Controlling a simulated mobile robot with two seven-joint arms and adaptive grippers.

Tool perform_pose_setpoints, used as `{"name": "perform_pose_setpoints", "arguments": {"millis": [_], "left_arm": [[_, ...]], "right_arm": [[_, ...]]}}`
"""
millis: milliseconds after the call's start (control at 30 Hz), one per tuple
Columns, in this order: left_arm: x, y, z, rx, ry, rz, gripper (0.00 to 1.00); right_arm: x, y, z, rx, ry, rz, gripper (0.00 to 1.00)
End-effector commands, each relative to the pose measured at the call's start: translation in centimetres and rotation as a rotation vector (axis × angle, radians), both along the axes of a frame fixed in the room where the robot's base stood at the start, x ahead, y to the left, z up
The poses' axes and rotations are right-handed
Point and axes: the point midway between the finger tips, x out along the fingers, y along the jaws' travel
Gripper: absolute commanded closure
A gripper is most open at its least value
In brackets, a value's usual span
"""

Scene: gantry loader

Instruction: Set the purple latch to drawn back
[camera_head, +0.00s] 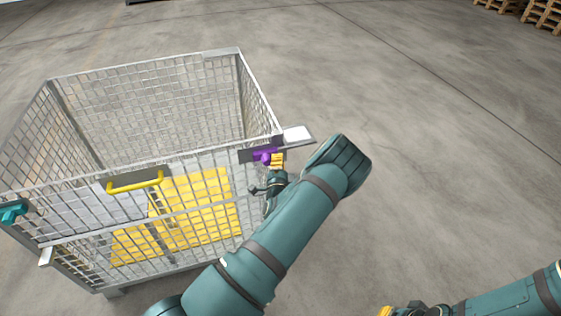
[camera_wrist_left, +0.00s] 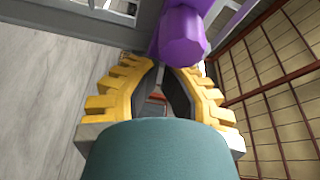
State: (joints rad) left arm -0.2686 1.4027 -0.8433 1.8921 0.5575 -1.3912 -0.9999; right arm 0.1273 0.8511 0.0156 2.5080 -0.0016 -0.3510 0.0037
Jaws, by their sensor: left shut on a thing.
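The purple latch (camera_head: 264,155) sits on a grey plate at the top right corner of the wire cage's front side. In the left wrist view its purple knob (camera_wrist_left: 182,38) is at the top centre, at the tips of the yellow fingers. My left gripper (camera_head: 277,160) is at the latch, its fingers (camera_wrist_left: 168,72) closed in on the purple part. How much of the latch lies between the fingers is partly hidden. My right gripper (camera_head: 388,311) shows only in part at the bottom edge of the head view, far from the latch.
The wire cage (camera_head: 150,85) stands on a grey floor, with a yellow slatted panel (camera_head: 215,200) inside. A yellow handle (camera_head: 135,182) is on its front and a teal latch (camera_head: 12,212) at its left corner. Floor to the right is clear. Pallets (camera_head: 545,12) stand far back right.

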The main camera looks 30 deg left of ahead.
Motion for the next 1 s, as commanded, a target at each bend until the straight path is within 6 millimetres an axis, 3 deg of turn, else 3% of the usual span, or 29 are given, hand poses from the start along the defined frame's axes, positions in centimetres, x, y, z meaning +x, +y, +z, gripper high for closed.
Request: {"name": "perform_pose_setpoints", "arguments": {"millis": [167,433,767,1000], "left_arm": [[-0.3,0.2,0.0,0.000,0.001,0.001,1.00],[-2.7,2.3,0.0,0.000,0.001,0.001,1.00],[-2.6,2.3,0.0,0.000,0.002,0.003,1.00],[-1.5,2.3,0.1,0.001,0.000,0.002,1.00]], "right_arm": [[0.0,0.0,0.0,0.000,0.000,0.000,1.00],[0.0,0.0,-0.2,0.000,-0.001,0.000,1.00],[0.0,0.0,-0.2,0.000,-0.001,0.000,1.00],[0.1,0.0,-0.7,0.000,-0.003,0.000,1.00]]}}
